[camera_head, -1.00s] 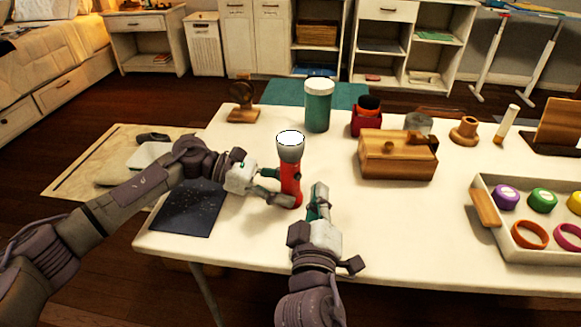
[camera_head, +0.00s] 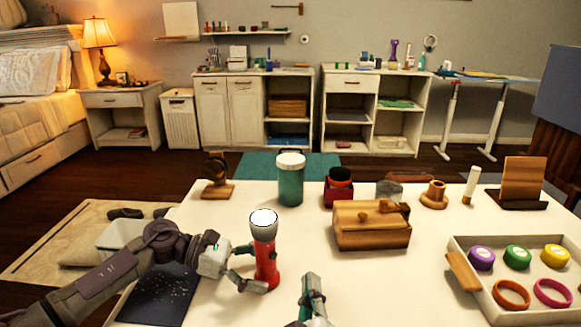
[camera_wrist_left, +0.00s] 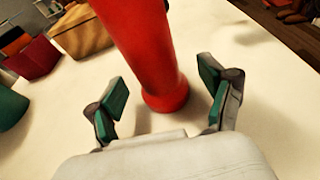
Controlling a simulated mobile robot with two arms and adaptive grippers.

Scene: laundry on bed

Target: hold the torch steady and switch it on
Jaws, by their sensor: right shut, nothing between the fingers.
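The red torch (camera_head: 266,262) stands upright on the white table, its pale grey head and white lens facing up. My left gripper (camera_head: 252,268) is at its left side, low on the body. In the left wrist view the red torch body (camera_wrist_left: 150,50) stands between and just beyond the spread fingers of my left gripper (camera_wrist_left: 163,97), with gaps on both sides. My right gripper (camera_head: 313,285) is shut and empty, to the right of the torch and apart from it; its lower part is cut off by the picture edge. I see no switch on the torch.
A wooden box (camera_head: 371,232) stands right of the torch and a green jar (camera_head: 291,186) behind it. A dark flat sheet (camera_head: 158,294) lies at the left edge. A tray (camera_head: 470,290) with coloured lids and rings is at the right.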

